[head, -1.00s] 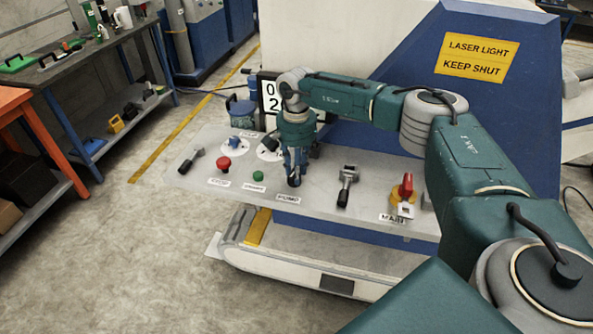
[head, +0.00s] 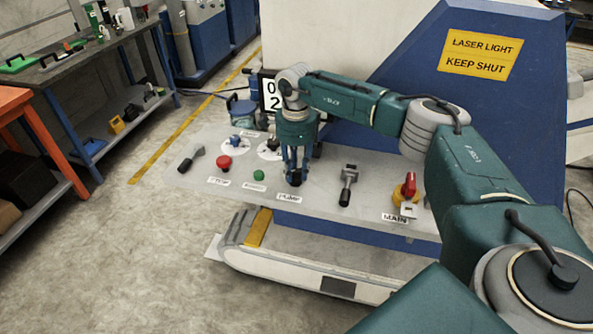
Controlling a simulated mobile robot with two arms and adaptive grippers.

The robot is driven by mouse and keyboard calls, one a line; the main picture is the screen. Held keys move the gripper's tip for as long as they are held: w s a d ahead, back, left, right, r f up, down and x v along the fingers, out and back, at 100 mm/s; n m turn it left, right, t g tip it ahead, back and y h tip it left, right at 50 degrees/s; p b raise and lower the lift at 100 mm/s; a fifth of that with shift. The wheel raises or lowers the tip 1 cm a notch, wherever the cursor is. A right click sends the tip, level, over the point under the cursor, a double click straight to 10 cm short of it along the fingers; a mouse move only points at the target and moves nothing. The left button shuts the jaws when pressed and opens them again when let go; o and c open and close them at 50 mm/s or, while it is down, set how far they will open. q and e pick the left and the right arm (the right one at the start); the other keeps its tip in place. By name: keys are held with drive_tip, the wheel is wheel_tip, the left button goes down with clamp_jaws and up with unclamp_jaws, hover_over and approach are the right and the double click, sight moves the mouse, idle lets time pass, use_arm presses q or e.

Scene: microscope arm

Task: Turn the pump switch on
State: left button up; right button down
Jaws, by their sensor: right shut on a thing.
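The pump switch (head: 294,180) is a small dark lever on the grey control panel, just behind the white PUMP label (head: 289,197). My right gripper (head: 296,173) points straight down over it from above. Its two fingers show side by side with a narrow gap, and their tips are shut on the switch. The fingers cover most of the switch, so I cannot tell which way its lever lies. My left gripper is not in view.
The panel (head: 322,190) also carries a red stop button (head: 224,163), a green button (head: 258,175), a black-handled lever (head: 345,190) and a red main switch (head: 409,187). A dial with a dark knob stands close behind my gripper's left side.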

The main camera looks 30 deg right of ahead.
sight(295, 171)
drive_tip(key=m, duration=0.5)
drive_tip(key=shift+w+a+r, duration=0.1)
drive_tip(key=shift+w, duration=0.05)
drive_tip(key=shift+m, duration=0.3)
idle(0.3)
drive_tip(key=c, duration=1.4)
unclamp_jaws()
wheel_tip(295, 171, up, 12)
